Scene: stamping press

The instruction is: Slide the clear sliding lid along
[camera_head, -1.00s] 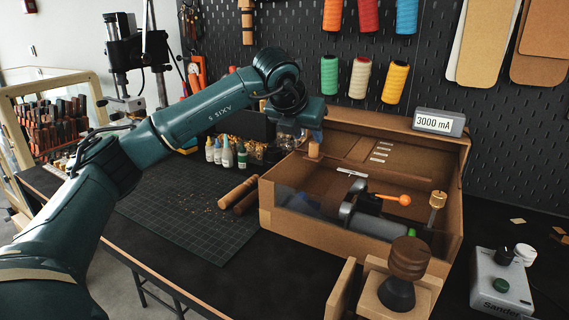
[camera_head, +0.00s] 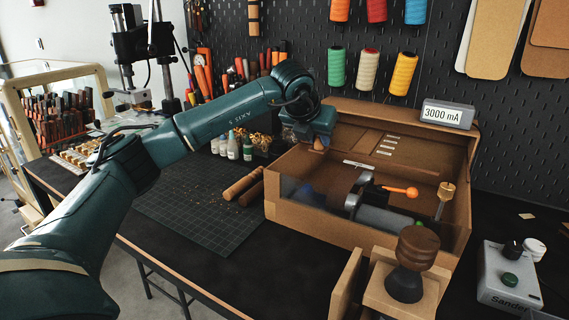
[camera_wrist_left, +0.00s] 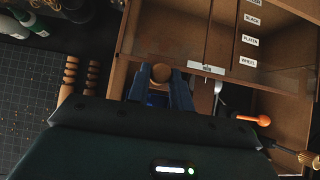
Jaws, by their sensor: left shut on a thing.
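The clear sliding lid is hard to make out; a faint, glossy sheet seems to lie over the back part of the wooden box (camera_head: 452,238). A round wooden knob (camera_wrist_left: 161,73) stands near the box's left end, and I take it to be the lid's handle. My left gripper (camera_head: 319,143) is over the box's back left corner, shut on this knob. In the left wrist view its two blue fingers (camera_wrist_left: 161,83) are on either side of the knob. In the head view the gripper largely hides the knob. My right gripper is not in view.
Inside the box are a dark press wheel and an orange-knobbed lever (camera_head: 402,190). A brass knob (camera_head: 446,191) stands at the right. Wooden handles (camera_head: 242,185) lie on the cutting mat (camera_head: 200,218) left of the box. A 3000 mA display (camera_head: 447,114) sits on the back edge.

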